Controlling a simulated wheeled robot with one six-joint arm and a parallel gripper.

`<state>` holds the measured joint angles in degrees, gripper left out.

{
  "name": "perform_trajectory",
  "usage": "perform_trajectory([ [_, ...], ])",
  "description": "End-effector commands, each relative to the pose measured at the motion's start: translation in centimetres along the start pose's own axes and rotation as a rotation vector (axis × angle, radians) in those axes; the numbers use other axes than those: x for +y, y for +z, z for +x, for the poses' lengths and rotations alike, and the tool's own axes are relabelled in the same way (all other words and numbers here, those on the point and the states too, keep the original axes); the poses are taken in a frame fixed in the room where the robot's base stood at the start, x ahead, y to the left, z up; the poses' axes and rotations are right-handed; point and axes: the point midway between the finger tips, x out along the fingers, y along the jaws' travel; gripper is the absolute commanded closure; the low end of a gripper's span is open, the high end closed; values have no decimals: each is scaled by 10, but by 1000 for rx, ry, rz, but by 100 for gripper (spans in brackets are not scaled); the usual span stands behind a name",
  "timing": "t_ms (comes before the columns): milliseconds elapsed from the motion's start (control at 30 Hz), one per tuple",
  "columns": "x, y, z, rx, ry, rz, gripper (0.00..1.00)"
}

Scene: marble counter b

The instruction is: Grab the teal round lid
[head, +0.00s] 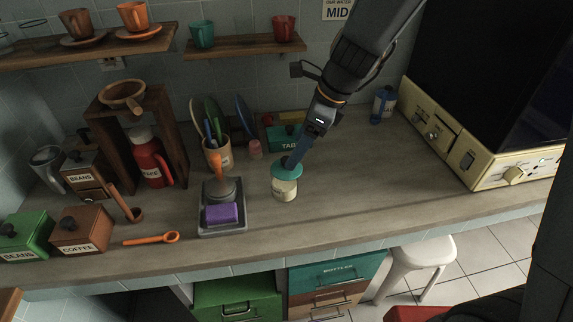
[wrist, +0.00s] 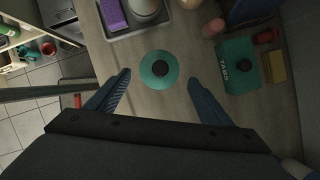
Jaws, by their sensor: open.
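The teal round lid (head: 287,172) sits on a cream jar (head: 284,190) on the counter, right of the grey tray. In the wrist view the lid (wrist: 159,69) is a teal disc with a dark knob (wrist: 160,68) in its middle. My gripper (head: 292,160) is at the lid in the head view and hides part of it. In the wrist view my gripper (wrist: 158,88) is open, with one blue finger on each side below the lid's centre. Nothing is between the fingers. The jar is hidden under the lid there.
A grey tray (head: 222,230) with a purple block (head: 222,213) stands left of the jar. Behind the jar are a teal box (head: 278,139) and a utensil crock (head: 217,155). The counter (head: 340,190) to the right is clear up to the cream machine (head: 480,160).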

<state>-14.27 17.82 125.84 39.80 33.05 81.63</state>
Motion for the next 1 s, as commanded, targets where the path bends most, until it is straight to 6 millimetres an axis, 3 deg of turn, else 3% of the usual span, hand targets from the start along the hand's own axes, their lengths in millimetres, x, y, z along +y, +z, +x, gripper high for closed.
perform_trajectory([
  [433,1,2,50,1,2,-3,26],
  [767,0,2,56,1,-1,-4,26],
  [1000,0,2,56,1,-1,-3,65],
])
